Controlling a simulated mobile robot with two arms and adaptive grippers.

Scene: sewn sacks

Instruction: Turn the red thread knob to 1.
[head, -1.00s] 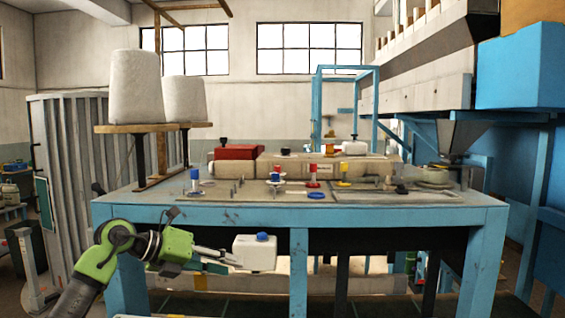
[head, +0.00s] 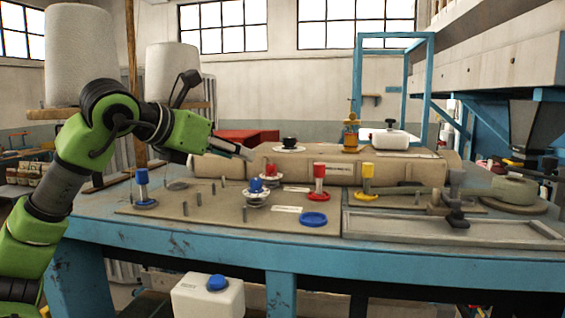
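A red thread knob (head: 319,177) stands upright on a red base on the tan board (head: 225,207), in the middle of the blue table. Its markings are too small to read. A blue knob (head: 142,178) stands at the board's left, and a yellow knob (head: 367,174) to the right of the red one. A smaller piece with a red and blue top (head: 257,187) stands left of the red knob. My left gripper (head: 243,151) is raised above the back left of the board, left of and apart from the red knob. Its finger gap is unclear. My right gripper is not in view.
A long tan sack roll (head: 405,171) lies behind the knobs. A white container with a blue cap (head: 205,299) is low before the table. A grey framed tray (head: 440,228) lies at the right.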

